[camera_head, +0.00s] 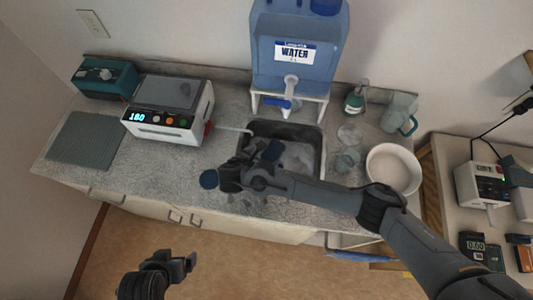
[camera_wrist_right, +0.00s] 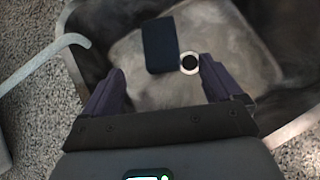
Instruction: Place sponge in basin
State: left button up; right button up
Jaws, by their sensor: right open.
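The basin (camera_head: 318,140) is a dark metal sink set into the grey counter; its pale, worn floor also shows in the right wrist view (camera_wrist_right: 225,60). A dark blue rectangular block (camera_wrist_right: 160,45), seemingly the sponge, lies on the basin floor beside the round drain. In the head view a dark blue patch (camera_head: 272,150) near the gripper seems to be the same block. My right gripper (camera_head: 258,165) is over the basin; in its wrist view the open fingers (camera_wrist_right: 167,90) are apart, with nothing between them and the block beyond. My left gripper (camera_head: 190,262) is low over the floor, away from the counter.
A thin spout (camera_wrist_right: 35,68) reaches over the basin's left rim. A blue water tank (camera_head: 297,60) on a white stand is behind it. A white bowl (camera_head: 393,170), a pitcher (camera_head: 398,112) and a soap bottle (camera_head: 355,98) stand right. A white device (camera_head: 170,110) stands left.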

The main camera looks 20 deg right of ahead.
jog(key=shift+v, duration=0.9)
